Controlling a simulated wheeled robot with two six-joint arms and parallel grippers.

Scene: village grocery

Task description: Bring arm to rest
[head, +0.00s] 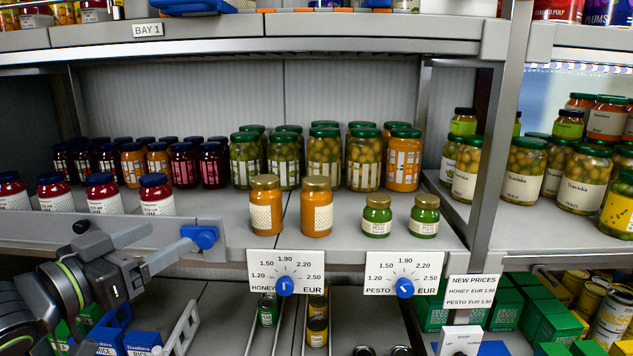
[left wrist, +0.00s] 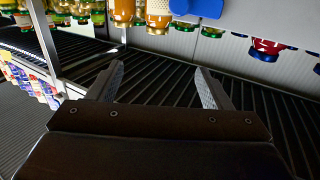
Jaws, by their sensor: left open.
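My left gripper (head: 170,240) reaches in from the lower left in the head view, in front of the shelf edge. In the left wrist view its two fingers (left wrist: 158,82) stand wide apart with nothing between them. A blue knob (head: 205,237) on the grey front rail (head: 50,228) lies just past the fingertips in the head view; I cannot tell whether they touch. In the left wrist view a blue part (left wrist: 197,8) shows beyond the fingers, apart from them. My right gripper is in neither view.
Honey jars (head: 266,205) and pesto jars (head: 376,216) stand near the shelf edge, above the honey dial (head: 285,286) and pesto dial (head: 404,287). A price card (head: 471,291) hangs to their right. Red-jam jars (head: 156,195) stand behind the rail. Blue rice packs (head: 143,342) lie below the arm.

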